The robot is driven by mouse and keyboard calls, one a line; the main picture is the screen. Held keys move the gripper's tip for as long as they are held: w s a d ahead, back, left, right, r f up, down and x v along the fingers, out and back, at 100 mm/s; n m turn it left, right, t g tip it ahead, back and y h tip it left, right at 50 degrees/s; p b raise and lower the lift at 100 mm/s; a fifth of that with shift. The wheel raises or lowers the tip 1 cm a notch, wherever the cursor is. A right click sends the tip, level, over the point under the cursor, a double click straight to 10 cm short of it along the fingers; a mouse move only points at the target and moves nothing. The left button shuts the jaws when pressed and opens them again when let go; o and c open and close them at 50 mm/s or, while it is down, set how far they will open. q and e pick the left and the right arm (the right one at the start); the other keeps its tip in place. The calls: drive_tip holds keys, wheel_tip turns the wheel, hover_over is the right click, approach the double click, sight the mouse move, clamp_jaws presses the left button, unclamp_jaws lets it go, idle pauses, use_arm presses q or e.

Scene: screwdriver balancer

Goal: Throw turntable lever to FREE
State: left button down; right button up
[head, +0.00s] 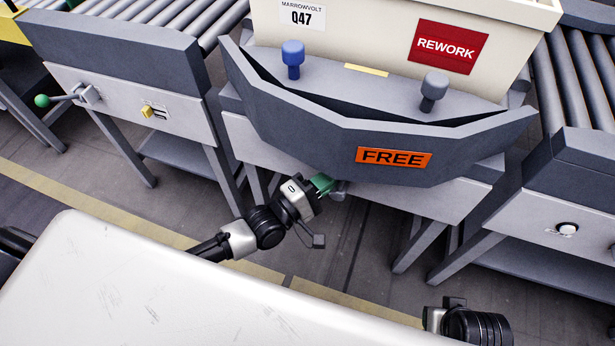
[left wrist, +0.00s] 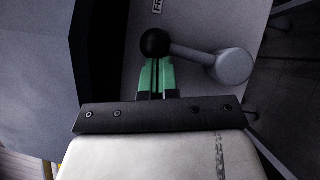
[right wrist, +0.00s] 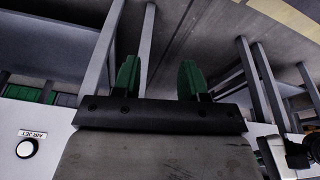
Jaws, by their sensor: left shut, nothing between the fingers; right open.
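The turntable lever shows in the left wrist view as a black ball knob (left wrist: 154,43) on a grey arm running right to a round grey hub (left wrist: 233,66). In the head view only a bit of grey metal shows beside my left gripper (head: 322,184), under the turntable's front. My left gripper's green fingers (left wrist: 156,72) are shut and empty, tips right at the knob; I cannot tell whether they touch it. An orange FREE sign (head: 393,157) is on the turntable's dark front (head: 300,139). My right gripper (right wrist: 159,78) is open and empty, away from the lever.
The left conveyor has a green-knobbed lever (head: 42,100) and yellow switch (head: 147,111). The right conveyor has a white button (head: 567,229). Table legs stand below.

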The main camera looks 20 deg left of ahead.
sight(342, 184)
use_arm(q)
drive_tip(key=d+m+p, duration=0.1)
drive_tip(key=p, duration=0.1)
drive_tip(key=d+m+g+p, duration=0.1)
drive_tip(key=p, duration=0.1)
drive_tip(key=d+m+g+y+p, duration=0.1)
drive_tip(key=m+p, duration=0.1)
drive_tip(key=shift+d+r, duration=0.25)
drive_tip(key=shift+d, duration=0.05)
drive_tip(key=shift+s+d+f+p, duration=0.1)
drive_tip(key=shift+d+p, duration=0.2)
drive_tip(key=shift+p, duration=0.2)
use_arm(e)
drive_tip(key=s+f, duration=0.4)
drive_tip(key=f, duration=0.7)
drive_tip(key=s+d+f+g, duration=0.1)
drive_tip(key=s+f, duration=0.4)
drive_tip(key=f, duration=0.6)
drive_tip(key=shift+s+d+g, duration=0.15)
drive_tip(key=shift+s+g, duration=0.05)
drive_tip(key=shift+g, duration=0.1)
drive_tip(key=shift+f, duration=0.1)
use_arm(q)
drive_tip(key=shift+a, duration=0.1)
